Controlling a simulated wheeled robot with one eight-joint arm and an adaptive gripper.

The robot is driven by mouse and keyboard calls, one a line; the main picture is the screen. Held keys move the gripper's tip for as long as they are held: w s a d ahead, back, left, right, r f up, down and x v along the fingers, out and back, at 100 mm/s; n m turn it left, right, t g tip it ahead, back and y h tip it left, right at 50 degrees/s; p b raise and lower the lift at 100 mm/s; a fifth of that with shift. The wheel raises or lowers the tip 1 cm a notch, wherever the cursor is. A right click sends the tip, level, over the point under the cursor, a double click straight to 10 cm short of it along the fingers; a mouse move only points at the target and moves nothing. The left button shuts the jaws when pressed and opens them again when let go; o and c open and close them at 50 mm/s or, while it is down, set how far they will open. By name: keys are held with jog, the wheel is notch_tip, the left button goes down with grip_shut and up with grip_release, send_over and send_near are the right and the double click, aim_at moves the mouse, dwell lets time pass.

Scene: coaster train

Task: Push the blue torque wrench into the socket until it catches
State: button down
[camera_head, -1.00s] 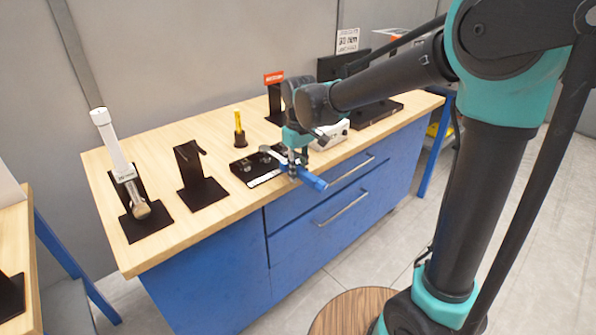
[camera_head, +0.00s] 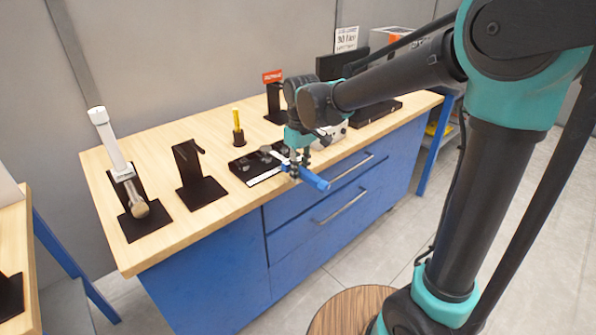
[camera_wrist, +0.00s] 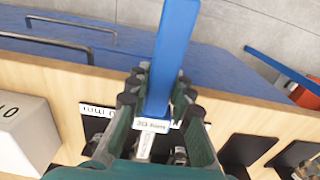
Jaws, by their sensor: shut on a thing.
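The blue torque wrench (camera_head: 314,180) has a blue handle that juts over the front edge of the bench, and its metal end points back over a low black block (camera_head: 241,165) with grey round sockets. My gripper (camera_head: 296,170) is shut around the wrench near the inner end of the handle. In the wrist view the blue handle (camera_wrist: 172,55) runs up between my fingers (camera_wrist: 160,100), with a white label below it. The wrench head is partly hidden by my gripper, and I cannot tell whether it sits in a socket.
A white torque wrench (camera_head: 118,155) leans on a black stand at the left. An empty black stand (camera_head: 190,170) and a yellow-handled tool (camera_head: 238,125) stand nearby. A white box (camera_head: 333,133) is close behind my gripper. The wooden bench top (camera_head: 160,145) has bare room between these.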

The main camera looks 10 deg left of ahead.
aim_at(307, 172)
jog(key=shift+s+d, duration=0.95)
jog(key=shift+d, duration=0.2)
jog(key=shift+r, duration=3.5)
jog(key=shift+s+d, duration=0.1)
jog(key=shift+s, duration=0.05)
